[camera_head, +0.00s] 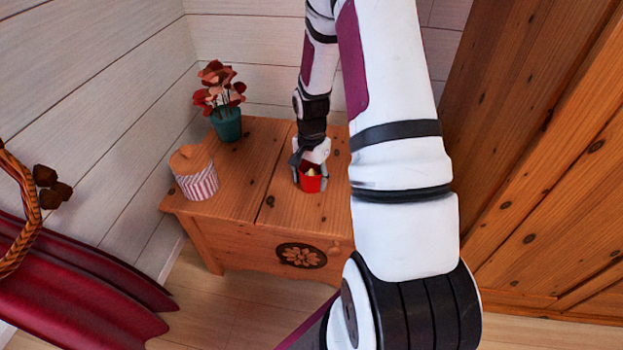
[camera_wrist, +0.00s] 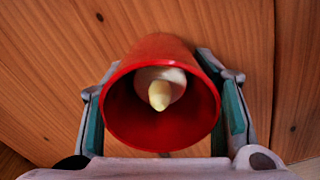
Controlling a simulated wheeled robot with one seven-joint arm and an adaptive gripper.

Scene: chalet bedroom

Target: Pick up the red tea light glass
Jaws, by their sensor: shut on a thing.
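The red tea light glass (camera_head: 311,183) is on or just above the top of the wooden chest; I cannot tell whether it touches the wood. In the wrist view the red tea light glass (camera_wrist: 162,128) shows its open mouth, with a pale candle (camera_wrist: 160,92) inside. My gripper (camera_head: 310,172) comes down over the glass from behind. In the wrist view its two fingers, with teal pads, lie against the left and right sides of the glass, so my gripper (camera_wrist: 165,112) is shut on it.
On the chest (camera_head: 262,213) stand a striped jar with a wooden lid (camera_head: 196,174) at the left and a teal pot with red flowers (camera_head: 226,122) at the back. A wooden wardrobe (camera_head: 545,150) is at the right. A dark red sled-like object (camera_head: 75,285) is at the lower left.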

